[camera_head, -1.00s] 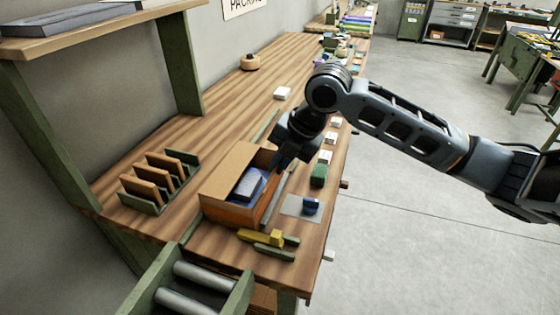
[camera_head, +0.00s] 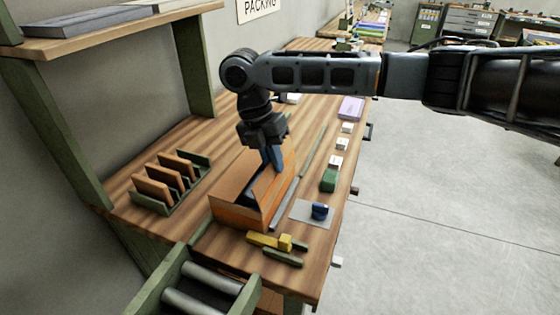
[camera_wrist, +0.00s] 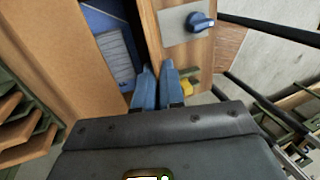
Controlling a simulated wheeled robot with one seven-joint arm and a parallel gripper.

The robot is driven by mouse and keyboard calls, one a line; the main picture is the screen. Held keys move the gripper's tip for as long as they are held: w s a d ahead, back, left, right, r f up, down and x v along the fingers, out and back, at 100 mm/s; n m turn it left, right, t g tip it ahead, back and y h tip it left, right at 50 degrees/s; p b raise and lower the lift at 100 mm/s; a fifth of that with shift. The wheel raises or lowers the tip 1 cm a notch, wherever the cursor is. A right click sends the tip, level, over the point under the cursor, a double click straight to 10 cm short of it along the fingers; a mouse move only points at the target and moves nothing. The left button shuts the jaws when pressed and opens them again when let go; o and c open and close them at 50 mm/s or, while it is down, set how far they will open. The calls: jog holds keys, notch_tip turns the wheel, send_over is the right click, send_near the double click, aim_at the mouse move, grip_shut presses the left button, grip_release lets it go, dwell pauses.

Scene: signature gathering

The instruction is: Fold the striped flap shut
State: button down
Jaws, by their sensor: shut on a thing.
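The open cardboard box (camera_head: 238,214) stands on the bench, with an orange front and dark contents inside. In the wrist view its broad left flap (camera_wrist: 62,50) lies open, and a blue item with a pale printed sheet (camera_wrist: 114,52) lies inside. My gripper (camera_head: 273,160) reaches down over the box's back right. Its blue fingers are nearly together, closed on a thin brown flap (camera_head: 268,184) that stands tilted up at the right side. The fingers (camera_wrist: 158,88) hide most of the gripped edge in the wrist view. I cannot make out its stripes.
A rack with brown dividers (camera_head: 162,197) stands left of the box. A shelf stands at left.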

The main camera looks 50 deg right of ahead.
aim_at(279, 180)
jog(key=g, duration=0.1)
jog(key=w+g+h, duration=0.1)
jog(key=g, duration=0.1)
jog(key=w+a+f+g+h, duration=0.1)
jog(key=shift+w+g, duration=0.1)
jog(key=shift+g, duration=0.3)
jog(key=shift+w+a+f+g+h, duration=0.1)
jog(key=shift+w+f+g+h, duration=0.25)
jog(key=shift+g, duration=0.35)
jog(key=shift+w+a+f+g+h, duration=0.15)
jog(key=shift+f+g, duration=0.25)
jog(key=shift+g, duration=0.3)
jog(key=shift+s+d+f, duration=0.1)
